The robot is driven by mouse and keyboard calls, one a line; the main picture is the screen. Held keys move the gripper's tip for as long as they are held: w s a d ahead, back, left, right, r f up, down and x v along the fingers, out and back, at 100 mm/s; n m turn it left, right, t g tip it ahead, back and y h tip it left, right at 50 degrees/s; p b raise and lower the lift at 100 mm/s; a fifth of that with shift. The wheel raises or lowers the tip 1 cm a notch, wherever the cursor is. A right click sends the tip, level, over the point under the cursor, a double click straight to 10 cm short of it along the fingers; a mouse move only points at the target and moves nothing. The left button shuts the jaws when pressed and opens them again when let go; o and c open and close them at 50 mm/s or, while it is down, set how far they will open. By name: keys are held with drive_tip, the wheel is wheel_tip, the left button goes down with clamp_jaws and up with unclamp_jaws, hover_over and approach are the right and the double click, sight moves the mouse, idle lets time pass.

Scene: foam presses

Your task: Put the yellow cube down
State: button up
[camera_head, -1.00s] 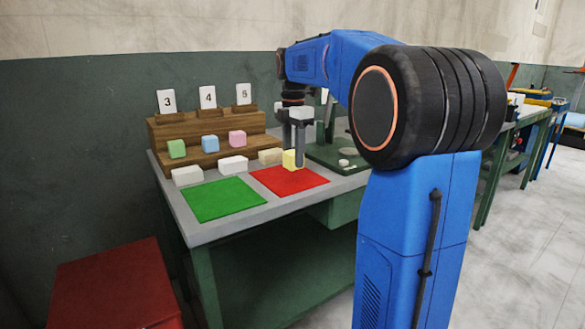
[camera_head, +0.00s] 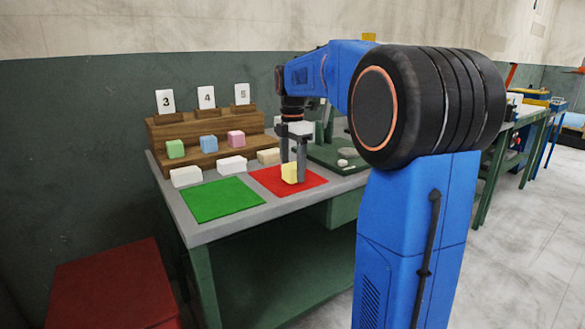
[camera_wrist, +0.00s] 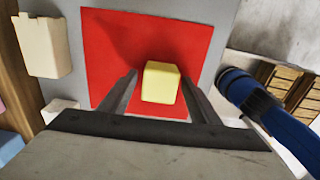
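The yellow cube (camera_head: 289,173) is on the red mat (camera_head: 265,181), as far as I can tell resting on it. In the wrist view the cube (camera_wrist: 160,82) is between my two fingers, over the red mat (camera_wrist: 105,50), with a narrow gap at each side. My gripper (camera_head: 294,172) points down at the cube and is open, its fingers beside the cube. The right finger hides part of the cube in the head view.
A green mat (camera_head: 222,199) lies to the left. Pale blocks (camera_head: 186,176) stand behind the mats. A wooden stepped rack (camera_head: 195,135) holds green, blue and pink cubes and number cards. A dark green press (camera_head: 325,155) stands to the right.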

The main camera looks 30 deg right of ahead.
sight(292, 165)
wheel_tip(292, 165, up, 12)
drive_tip(key=shift+r, duration=0.15)
idle(0.5)
drive_tip(key=shift+s+a, duration=0.1)
drive_tip(key=s+a+f+m+t, duration=0.1)
drive_tip(key=s+a+f+m, duration=0.4)
drive_tip(key=s, duration=0.2)
drive_tip(key=s+a+f+m+t, duration=0.1)
drive_tip(key=s+a+f+m, duration=0.35)
drive_tip(key=s, duration=0.35)
drive_tip(key=s+a+f+m+t, duration=0.1)
drive_tip(key=s+a+f+m, duration=0.2)
drive_tip(key=s+f, duration=0.4)
drive_tip(key=s+a+f+m+t, duration=0.1)
drive_tip(key=s+a+f+m, duration=0.2)
drive_tip(key=s+f+m, duration=0.3)
wheel_tip(292, 165, down, 4)
drive_tip(key=shift+s+f+t, duration=0.25)
drive_tip(key=shift+s+t, duration=0.15)
drive_tip(key=shift+s, duration=0.3)
drive_tip(key=shift+c, duration=0.6)
